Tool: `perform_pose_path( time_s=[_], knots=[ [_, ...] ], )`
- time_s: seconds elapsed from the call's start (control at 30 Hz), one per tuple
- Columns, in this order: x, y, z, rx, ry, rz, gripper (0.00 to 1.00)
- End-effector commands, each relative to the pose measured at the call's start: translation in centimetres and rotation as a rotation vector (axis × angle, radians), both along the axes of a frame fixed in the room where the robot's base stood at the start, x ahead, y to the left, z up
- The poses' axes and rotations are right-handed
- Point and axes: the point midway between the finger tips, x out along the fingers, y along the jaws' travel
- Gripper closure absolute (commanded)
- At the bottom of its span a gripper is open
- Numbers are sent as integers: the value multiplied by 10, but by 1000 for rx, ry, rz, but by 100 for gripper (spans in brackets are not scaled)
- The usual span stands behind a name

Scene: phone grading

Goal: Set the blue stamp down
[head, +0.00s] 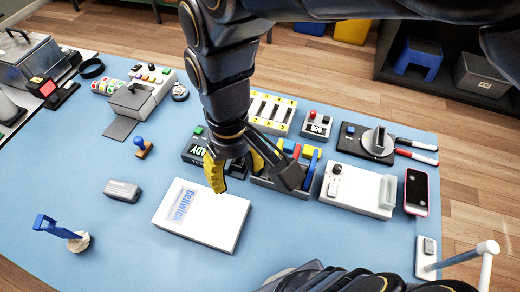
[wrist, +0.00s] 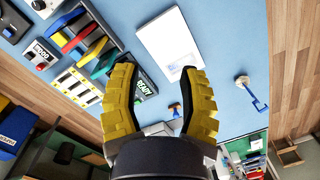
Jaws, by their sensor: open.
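A rack (head: 262,182) holds a row of coloured stamp handles. The blue one (head: 311,168) stands upright at its right end and also shows in the wrist view (wrist: 67,20). A small blue-knobbed stamp with a wooden base (head: 143,147) stands apart on the mat, and in the wrist view (wrist: 175,108) it shows between my fingers, farther off. I cannot tell which the task means. My gripper (head: 246,178) is above the gap between rack and white box, fingers spread and empty. It also shows open in the wrist view (wrist: 155,75).
A white box with blue lettering (head: 220,228) lies in front of my gripper. Behind are a READY display (head: 195,148) and a yellow-slotted tray (head: 271,110). A white device (head: 353,188) and a pink-edged phone (head: 417,192) are at right.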

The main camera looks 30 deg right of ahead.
Motion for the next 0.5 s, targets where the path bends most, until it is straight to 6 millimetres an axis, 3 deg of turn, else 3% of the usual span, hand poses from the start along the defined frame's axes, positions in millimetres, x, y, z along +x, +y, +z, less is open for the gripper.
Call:
perform_pose_path(
  time_s=[0.03, 0.1, 0.2, 0.3, 0.5],
  knots=[
    [-22, -9, 1, -12, 14, -42, 59],
    [-46, -16, 0, -25, 42, -86, 59],
    [-69, -22, -2, -36, 69, -134, 59],
    [-80, -24, -3, -40, 81, -157, 59],
    [-82, -24, -4, -41, 84, -161, 59]
  ],
)
